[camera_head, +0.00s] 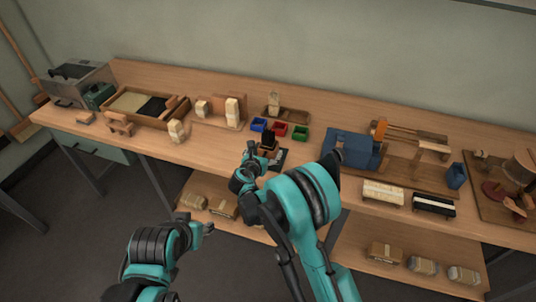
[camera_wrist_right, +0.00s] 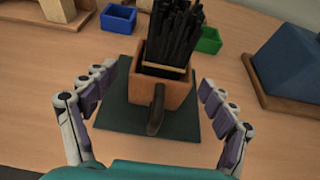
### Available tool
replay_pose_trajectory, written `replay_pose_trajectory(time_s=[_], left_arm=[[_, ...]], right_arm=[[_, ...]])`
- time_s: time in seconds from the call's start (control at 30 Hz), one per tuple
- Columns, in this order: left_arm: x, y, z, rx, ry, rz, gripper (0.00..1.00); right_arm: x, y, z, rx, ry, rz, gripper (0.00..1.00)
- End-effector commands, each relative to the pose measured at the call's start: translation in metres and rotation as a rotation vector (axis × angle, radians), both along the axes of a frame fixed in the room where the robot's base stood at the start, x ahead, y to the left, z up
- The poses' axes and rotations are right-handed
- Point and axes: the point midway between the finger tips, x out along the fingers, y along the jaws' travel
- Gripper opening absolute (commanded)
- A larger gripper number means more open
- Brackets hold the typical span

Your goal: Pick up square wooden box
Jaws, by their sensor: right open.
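The square wooden box (camera_wrist_right: 176,91) stands upright on a dark green mat (camera_wrist_right: 120,117) and holds a bundle of black bristles (camera_wrist_right: 172,38). A dark handle (camera_wrist_right: 156,112) sticks out from its near side. In the head view the box (camera_head: 269,147) is partly hidden by my right gripper (camera_head: 250,152). In the wrist view my right gripper (camera_wrist_right: 158,78) is open, with one finger on each side of the box and gaps between them. My left gripper (camera_head: 207,228) is low in front of the bench, away from the box; its fingers are too small to read.
Blue (camera_head: 259,125), red (camera_head: 280,129) and green (camera_head: 300,133) bins stand just behind the box. A blue machine (camera_head: 352,148) on a wooden base is to the right. Wooden blocks (camera_head: 233,112) stand left of the bins. A lower shelf (camera_head: 345,232) holds several packages.

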Motion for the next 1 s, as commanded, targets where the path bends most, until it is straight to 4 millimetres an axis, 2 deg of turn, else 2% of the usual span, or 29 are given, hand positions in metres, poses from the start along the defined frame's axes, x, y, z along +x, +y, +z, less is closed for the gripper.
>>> replay_pose_trajectory(time_s=[0.03,0.17,0.4,0.6,0.63,1.0], left_arm=[[0.000,0.000,-0.009,0.000,0.000,0.000,0.40],[0.000,0.000,-0.014,0.000,0.000,0.000,0.40],[0.000,0.000,-0.013,0.000,0.000,0.000,0.40],[0.000,0.000,-0.013,0.000,0.000,0.000,0.40],[0.000,0.000,-0.013,0.000,0.000,0.000,0.40],[0.000,0.000,-0.012,0.000,0.000,0.000,0.40]], right_arm=[[0.008,-0.004,-0.006,0.000,0.000,-0.002,0.84],[0.024,-0.009,-0.012,0.001,0.000,-0.002,0.84],[0.027,-0.009,-0.010,0.001,0.000,0.000,0.84],[0.027,-0.009,-0.010,0.002,-0.001,-0.001,0.32],[0.027,-0.009,-0.010,0.002,-0.001,-0.001,0.26],[0.026,-0.010,-0.008,0.002,-0.001,-0.001,0.26]])
